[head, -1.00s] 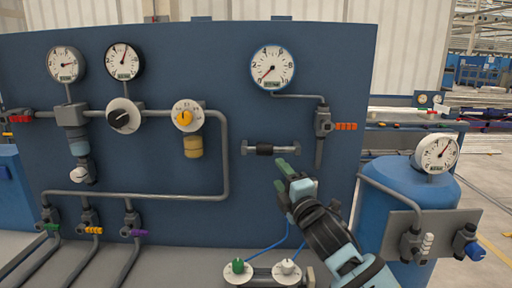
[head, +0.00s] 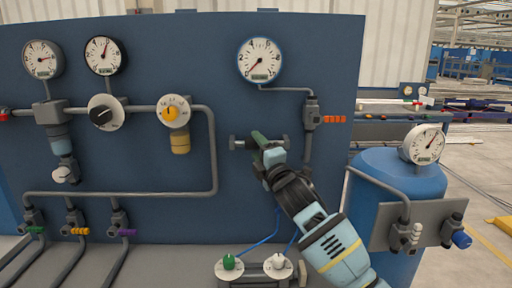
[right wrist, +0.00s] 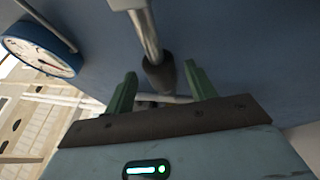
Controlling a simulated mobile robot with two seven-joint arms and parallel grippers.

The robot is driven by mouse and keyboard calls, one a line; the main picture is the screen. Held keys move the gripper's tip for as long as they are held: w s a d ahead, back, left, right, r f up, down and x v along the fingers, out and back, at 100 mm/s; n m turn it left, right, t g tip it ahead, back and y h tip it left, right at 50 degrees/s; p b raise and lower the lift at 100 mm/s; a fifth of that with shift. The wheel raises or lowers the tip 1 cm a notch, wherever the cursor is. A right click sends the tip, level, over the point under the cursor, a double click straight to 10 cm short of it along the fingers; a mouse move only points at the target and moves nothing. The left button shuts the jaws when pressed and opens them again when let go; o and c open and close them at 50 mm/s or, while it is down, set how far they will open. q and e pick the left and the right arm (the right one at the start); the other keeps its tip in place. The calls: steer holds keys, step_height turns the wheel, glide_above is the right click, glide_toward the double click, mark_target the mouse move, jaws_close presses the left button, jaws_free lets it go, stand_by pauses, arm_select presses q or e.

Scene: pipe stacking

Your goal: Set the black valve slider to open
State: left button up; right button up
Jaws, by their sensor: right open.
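The black valve slider (right wrist: 158,74) is a dark sleeve on a short grey metal rod (right wrist: 144,28) in the right wrist view. In the head view the rod's left end (head: 237,143) shows on the blue panel, while my gripper hides the slider. My right gripper (head: 258,138) is at the rod. Its green fingers are open, and in the wrist view the slider appears in the gap between the fingertips (right wrist: 160,72). I cannot tell whether they touch it. My left gripper is not in view.
The blue panel (head: 330,80) stands close behind the rod. A gauge (head: 260,60) and a valve with an orange handle (head: 334,119) are above and to the right. Two knobs, green (head: 229,262) and white (head: 277,264), sit below. A blue tank (head: 365,190) stands right.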

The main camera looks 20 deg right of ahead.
steer(key=shift+x, duration=0.75)
jaws_close()
